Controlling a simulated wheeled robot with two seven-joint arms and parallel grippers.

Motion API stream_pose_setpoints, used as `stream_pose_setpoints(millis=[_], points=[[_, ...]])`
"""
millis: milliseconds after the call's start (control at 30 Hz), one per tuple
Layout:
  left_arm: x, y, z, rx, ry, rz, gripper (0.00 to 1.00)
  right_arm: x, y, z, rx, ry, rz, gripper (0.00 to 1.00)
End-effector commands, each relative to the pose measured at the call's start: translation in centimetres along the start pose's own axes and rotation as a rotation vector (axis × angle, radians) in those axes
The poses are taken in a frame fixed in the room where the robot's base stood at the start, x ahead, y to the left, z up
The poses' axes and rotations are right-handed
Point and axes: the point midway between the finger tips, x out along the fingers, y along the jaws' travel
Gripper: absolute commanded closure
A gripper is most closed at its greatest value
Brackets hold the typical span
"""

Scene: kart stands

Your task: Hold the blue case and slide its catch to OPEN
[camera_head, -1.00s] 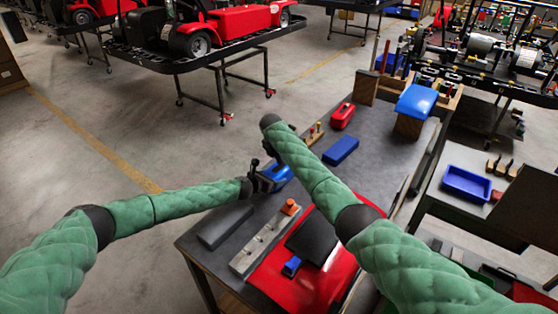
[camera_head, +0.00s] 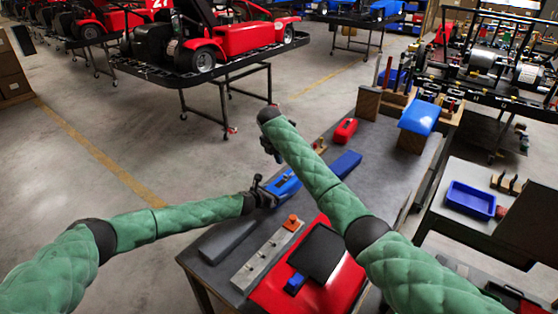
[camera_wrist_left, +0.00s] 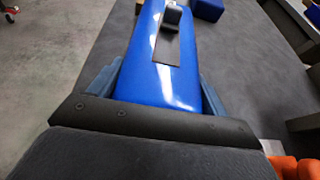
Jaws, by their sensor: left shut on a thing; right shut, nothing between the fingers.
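The blue case (camera_head: 287,183) lies lengthwise from my left gripper (camera_head: 266,193), near the left edge of the bench. My left gripper is shut on its near end. Any OPEN marking cannot be read. My right gripper (camera_head: 270,150) is shut and empty, apart from the case and above it in the picture, partly hidden by its own arm.
Behind the case stand a blue block (camera_head: 346,163) and a red case (camera_head: 345,130). Nearer lie a grey bar (camera_head: 228,238), a metal strip with an orange knob (camera_head: 291,222) and a red panel (camera_head: 340,285). A blue-topped wooden stand (camera_head: 418,117) is at the back right.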

Motion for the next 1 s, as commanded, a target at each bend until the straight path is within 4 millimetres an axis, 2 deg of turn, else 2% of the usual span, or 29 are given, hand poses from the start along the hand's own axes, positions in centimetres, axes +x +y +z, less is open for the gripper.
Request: stream_pose_setpoints(millis=[167,200,300,667,1000], points=[[0.0,0.0,0.1,0.000,0.000,0.000,0.54,0.0,0.0,0.0,0.000,0.000,0.000,1.00],[0.0,0.0,0.1,0.000,0.000,0.000,0.17,0.0,0.0,0.0,0.000,0.000,0.000,1.00],[0.0,0.0,0.1,0.000,0.000,0.000,0.00,0.0,0.0,0.0,0.000,0.000,0.000,1.00],[-0.6,0.0,0.1,0.001,-0.001,0.000,0.00,0.0,0.0,0.0,0.000,0.000,0.000,1.00],[-5.2,0.1,0.0,0.001,0.000,0.000,0.00,0.0,0.0,0.0,0.000,0.000,0.000,1.00]])
